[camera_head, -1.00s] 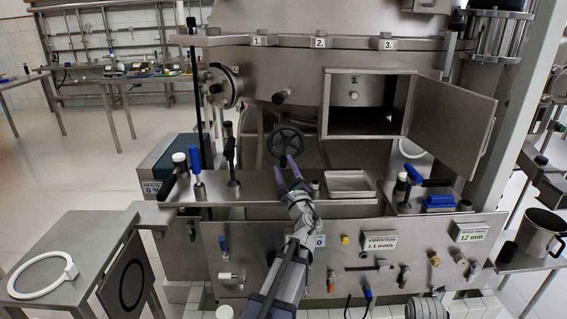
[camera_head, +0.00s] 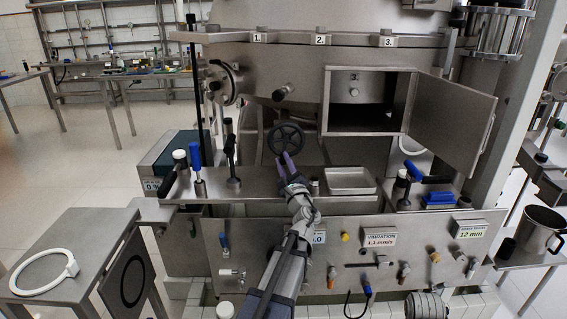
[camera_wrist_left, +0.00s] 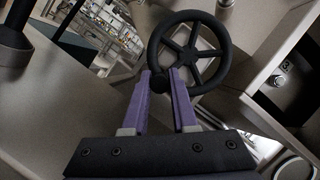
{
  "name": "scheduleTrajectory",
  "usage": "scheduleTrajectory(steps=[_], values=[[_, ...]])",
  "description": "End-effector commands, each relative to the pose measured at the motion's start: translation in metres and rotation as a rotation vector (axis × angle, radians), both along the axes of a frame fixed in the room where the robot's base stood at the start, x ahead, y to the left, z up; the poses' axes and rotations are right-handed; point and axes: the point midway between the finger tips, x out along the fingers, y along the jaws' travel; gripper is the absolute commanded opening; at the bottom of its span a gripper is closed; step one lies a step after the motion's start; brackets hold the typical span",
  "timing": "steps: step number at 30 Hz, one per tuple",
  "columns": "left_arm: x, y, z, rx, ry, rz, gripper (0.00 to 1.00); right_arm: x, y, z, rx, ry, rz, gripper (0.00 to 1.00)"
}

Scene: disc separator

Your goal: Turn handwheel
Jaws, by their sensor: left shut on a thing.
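The black, spoked handwheel (camera_head: 286,138) stands upright at the middle of the machine, behind the front metal shelf. My left gripper (camera_head: 284,157), with purple fingers, reaches up to its lower rim. The wheel also shows large in the left wrist view (camera_wrist_left: 189,54). There the two fingers (camera_wrist_left: 160,80) sit on either side of a dark round knob at the lower left of the rim, shut on it. How much of the knob lies between the fingers is partly hidden. My right gripper is out of view.
A grey open hatch door (camera_head: 452,124) swings out right of the wheel. A shallow metal tray (camera_head: 350,192) and blue-handled (camera_head: 195,156) and black levers (camera_head: 232,160) stand on the shelf. A side table (camera_head: 62,243) with a white ring (camera_head: 42,292) is at the left.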

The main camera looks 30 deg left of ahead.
Motion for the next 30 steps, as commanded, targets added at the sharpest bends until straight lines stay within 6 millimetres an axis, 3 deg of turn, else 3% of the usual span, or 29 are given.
scheduleTrajectory(steps=[6, 14, 23, 24, 30], values=[[0.0, -0.001, 0.001, -0.01, -0.006, 0.0, 0.0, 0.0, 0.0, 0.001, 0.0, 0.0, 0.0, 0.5], [0.006, -0.01, 0.001, -0.172, -0.105, -0.001, 0.0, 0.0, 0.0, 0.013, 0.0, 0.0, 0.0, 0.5], [0.006, -0.01, -0.001, -0.182, -0.111, 0.0, 0.0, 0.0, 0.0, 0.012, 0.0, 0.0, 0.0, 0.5], [0.006, -0.01, -0.001, -0.182, -0.111, 0.0, 0.31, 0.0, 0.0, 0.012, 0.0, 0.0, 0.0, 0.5], [0.006, -0.01, -0.001, -0.181, -0.111, 0.0, 0.53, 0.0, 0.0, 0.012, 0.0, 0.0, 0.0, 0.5]])
